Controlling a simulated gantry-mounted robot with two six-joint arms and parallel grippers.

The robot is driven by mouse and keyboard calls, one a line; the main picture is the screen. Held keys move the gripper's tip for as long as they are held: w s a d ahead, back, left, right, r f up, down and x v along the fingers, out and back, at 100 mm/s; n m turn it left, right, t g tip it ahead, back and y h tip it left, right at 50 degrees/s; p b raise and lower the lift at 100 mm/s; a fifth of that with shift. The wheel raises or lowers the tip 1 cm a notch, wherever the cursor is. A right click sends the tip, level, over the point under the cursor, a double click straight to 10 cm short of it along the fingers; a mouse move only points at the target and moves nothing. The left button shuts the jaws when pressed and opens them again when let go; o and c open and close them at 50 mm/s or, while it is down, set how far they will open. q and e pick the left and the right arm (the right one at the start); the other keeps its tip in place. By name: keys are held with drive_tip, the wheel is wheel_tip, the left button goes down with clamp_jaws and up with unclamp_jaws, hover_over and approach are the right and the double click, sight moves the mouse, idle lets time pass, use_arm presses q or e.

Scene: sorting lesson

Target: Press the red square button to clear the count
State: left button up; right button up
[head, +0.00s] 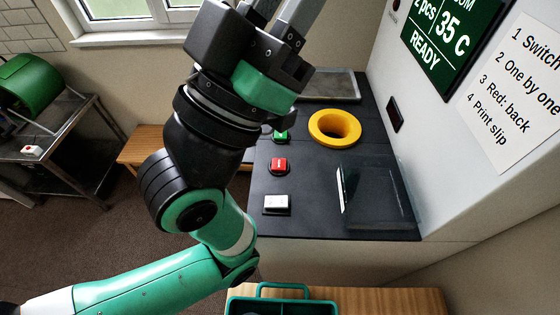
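My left gripper (281,12) is at the top edge of the head view, beyond the button and above the counter. Its two fingers point up and out of the picture, so the fingertips are hidden. It is apart from the red button. The screen (450,38) shows "2 pcs", "35 C" and "READY". My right gripper is not in view.
A green button (281,135) lies beyond the red one and a white button (276,203) nearer. A yellow ring (335,112) and a clear panel (375,190) stand to the right. A green tray (282,309) is at the bottom edge.

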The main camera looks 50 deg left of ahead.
use_arm(q)
clamp_jaws()
idle(1.4)
